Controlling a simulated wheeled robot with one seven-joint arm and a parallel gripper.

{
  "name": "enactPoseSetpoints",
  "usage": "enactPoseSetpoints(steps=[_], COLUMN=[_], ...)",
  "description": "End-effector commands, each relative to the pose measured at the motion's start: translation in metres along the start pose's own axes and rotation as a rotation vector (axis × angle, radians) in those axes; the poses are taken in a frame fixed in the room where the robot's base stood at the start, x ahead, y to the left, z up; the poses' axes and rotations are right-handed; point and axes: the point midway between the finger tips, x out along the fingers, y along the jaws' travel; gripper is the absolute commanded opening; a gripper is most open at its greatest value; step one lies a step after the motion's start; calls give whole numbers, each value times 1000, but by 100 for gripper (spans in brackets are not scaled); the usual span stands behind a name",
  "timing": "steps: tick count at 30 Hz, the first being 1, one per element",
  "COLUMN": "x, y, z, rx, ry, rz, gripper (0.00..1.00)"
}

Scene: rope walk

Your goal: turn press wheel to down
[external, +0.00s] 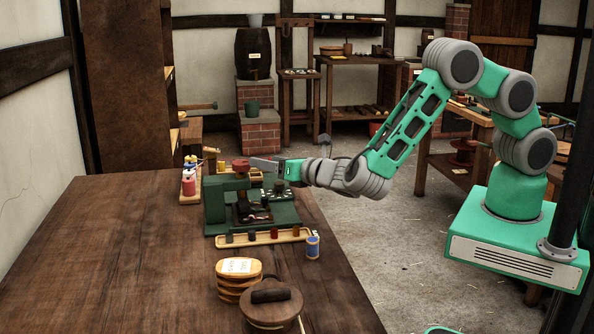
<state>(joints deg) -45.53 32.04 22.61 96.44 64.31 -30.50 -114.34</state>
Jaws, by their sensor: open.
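A dark green press (222,209) stands on the wooden table near its right edge. My gripper (254,163) reaches in from the right, level with the wheel. The gripper is open. I cannot tell whether the fingers touch the wheel or reach around it. The wheel is too small to read which way it is turned.
A wooden tray (265,238) with small pegs lies in front of the press, with a blue spool (313,247) beside it. Stacked oval boxes (239,268) and a lidded round pot (272,308) stand nearer. Small coloured spools (189,184) are behind. The table's left side is clear.

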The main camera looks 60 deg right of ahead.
Motion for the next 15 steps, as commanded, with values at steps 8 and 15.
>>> enactPoseSetpoints(steps=[8,15], x=[2,48], y=[38,42], z=[-19,-16], rx=[-242,-238], ry=[-74,-72], rz=[108,106], gripper=[67,67])
